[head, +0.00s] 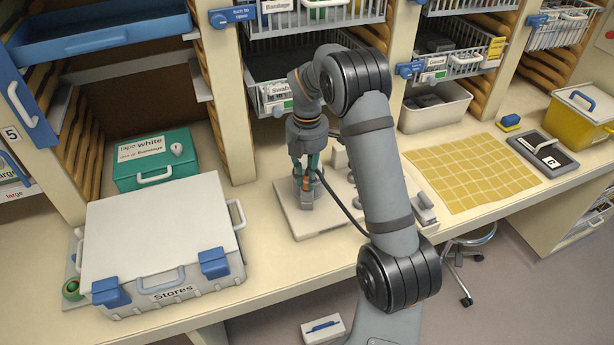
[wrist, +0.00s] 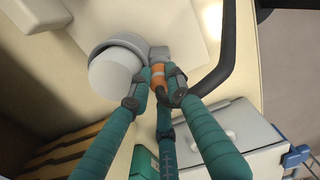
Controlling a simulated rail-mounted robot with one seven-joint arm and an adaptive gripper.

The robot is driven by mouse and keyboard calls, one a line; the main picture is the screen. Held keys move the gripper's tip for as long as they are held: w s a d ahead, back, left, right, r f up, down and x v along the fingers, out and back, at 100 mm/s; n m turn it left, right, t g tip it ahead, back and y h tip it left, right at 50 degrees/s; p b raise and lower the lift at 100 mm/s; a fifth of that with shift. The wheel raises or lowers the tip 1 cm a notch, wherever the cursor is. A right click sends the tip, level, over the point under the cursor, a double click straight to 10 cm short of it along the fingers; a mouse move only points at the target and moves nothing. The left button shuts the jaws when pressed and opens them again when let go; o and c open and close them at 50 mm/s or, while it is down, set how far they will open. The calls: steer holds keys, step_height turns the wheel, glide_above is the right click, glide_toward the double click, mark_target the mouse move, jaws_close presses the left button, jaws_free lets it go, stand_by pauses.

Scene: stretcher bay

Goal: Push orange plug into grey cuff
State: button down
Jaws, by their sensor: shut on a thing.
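My gripper (head: 306,172) points down over a pale board on the counter. Its teal fingers are shut on the orange plug (head: 306,184). In the wrist view the plug (wrist: 158,76) shows as an orange band between the fingertips (wrist: 156,88). A grey part that looks like the cuff (head: 306,200) stands right below the plug. In the wrist view this grey cuff (wrist: 159,54) is just past the plug's far end. The fingers hide part of the plug, and I cannot tell whether it is inside the cuff or only against it.
A black hose (head: 343,210) curves from beside the gripper across the pale board (head: 297,226). A white capped cylinder (wrist: 112,73) stands close to the fingers. The Stores case (head: 160,240) and a green box (head: 155,165) are to the left. A yellow mat (head: 470,170) lies right.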

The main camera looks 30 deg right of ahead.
steer(key=shift+f, duration=0.25)
steer(key=c, duration=1.5)
jaws_free()
steer(key=shift+c, duration=0.2)
steer(key=shift+r, duration=0.15)
step_height(320, 180, up, 12)
steer(key=shift+f, duration=0.2)
steer(key=shift+f, duration=3.95)
